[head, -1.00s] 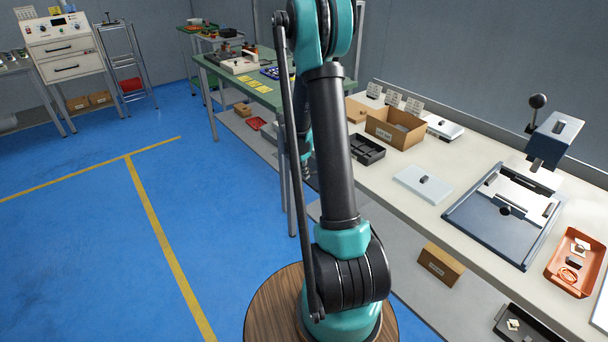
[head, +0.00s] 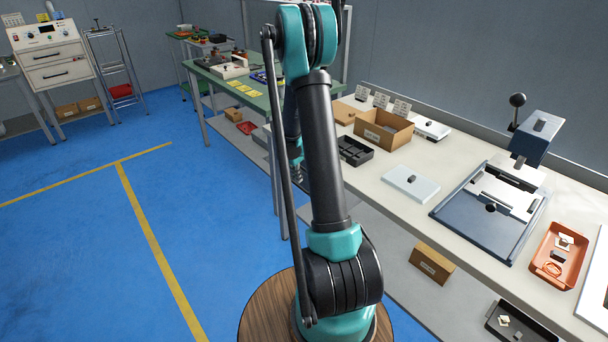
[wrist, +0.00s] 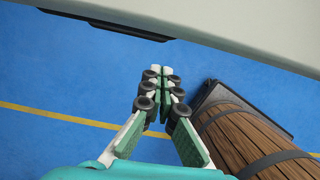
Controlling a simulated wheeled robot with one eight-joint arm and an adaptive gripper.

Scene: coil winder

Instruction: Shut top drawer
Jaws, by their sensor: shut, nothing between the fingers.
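A white cabinet (head: 46,50) with two drawers stands far off at the upper left of the head view. Its top drawer (head: 38,57), with a dark handle, sits below a panel of knobs and above the lower drawer (head: 72,70). At this distance I cannot tell how far the top drawer stands out. My gripper (wrist: 162,75) is shut and empty in the wrist view, over the blue floor. In the head view my arm mostly hides it. It is far from the cabinet.
A white bench (head: 405,225) runs along the right, with a cardboard box (head: 383,131), a blue fixture (head: 490,212) and an orange tray (head: 558,253). A green table (head: 245,88) stands behind my arm. Open blue floor (head: 70,240) with yellow lines lies on the left. A pale edge (wrist: 225,30) crosses the wrist view's top.

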